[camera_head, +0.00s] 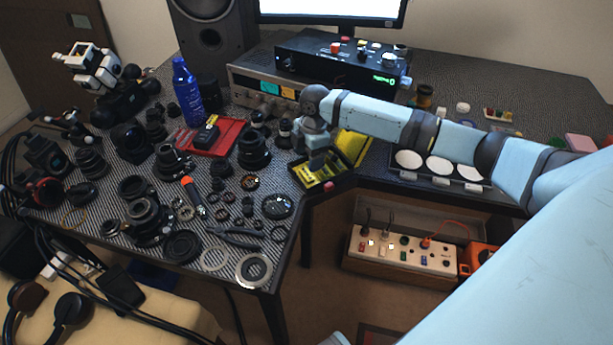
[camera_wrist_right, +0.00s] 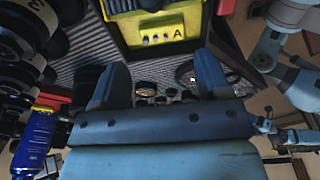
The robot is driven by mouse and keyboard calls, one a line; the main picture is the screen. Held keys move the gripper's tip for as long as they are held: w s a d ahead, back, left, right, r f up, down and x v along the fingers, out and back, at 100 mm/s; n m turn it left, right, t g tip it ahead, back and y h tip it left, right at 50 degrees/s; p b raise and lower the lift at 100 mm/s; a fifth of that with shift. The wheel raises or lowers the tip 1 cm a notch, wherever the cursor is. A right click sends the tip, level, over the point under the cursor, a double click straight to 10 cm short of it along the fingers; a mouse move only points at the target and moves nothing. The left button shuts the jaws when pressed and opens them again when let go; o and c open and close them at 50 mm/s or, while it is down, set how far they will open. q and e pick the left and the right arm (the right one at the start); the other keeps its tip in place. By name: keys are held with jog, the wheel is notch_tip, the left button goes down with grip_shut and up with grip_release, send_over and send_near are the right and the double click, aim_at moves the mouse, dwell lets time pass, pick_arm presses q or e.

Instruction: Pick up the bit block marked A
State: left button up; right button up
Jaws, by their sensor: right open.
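A yellow block marked A (camera_wrist_right: 163,29), with several small bits in a row beside the letter, shows at the top of the right wrist view. In the head view a yellow and black bit case (camera_head: 311,182) lies at the table's front edge, partly hidden by my right gripper (camera_head: 319,165); I cannot read a letter there. My right gripper's two fingers (camera_wrist_right: 160,82) are apart with nothing between them. The block lies beyond the fingertips, apart from them in the wrist view. My left gripper is not seen in the head view.
A yellow panel (camera_head: 354,147) stands behind the case. Crowded lens parts (camera_head: 254,152), a red tray (camera_head: 222,131) and a blue bottle (camera_head: 187,88) are to the left. A tray with white discs (camera_head: 440,166) is to the right. A power strip (camera_head: 400,249) sits below the table edge.

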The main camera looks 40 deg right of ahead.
aim_at(307, 175)
jog(key=shift+s+a+f+b, duration=0.1)
jog(key=shift+a+f+b, duration=0.1)
jog(key=shift+f, duration=1.2)
jog(key=shift+a+f+b, duration=0.1)
jog(key=shift+f+b, duration=0.1)
jog(key=shift+f, duration=1.15)
jog(key=c, duration=0.7)
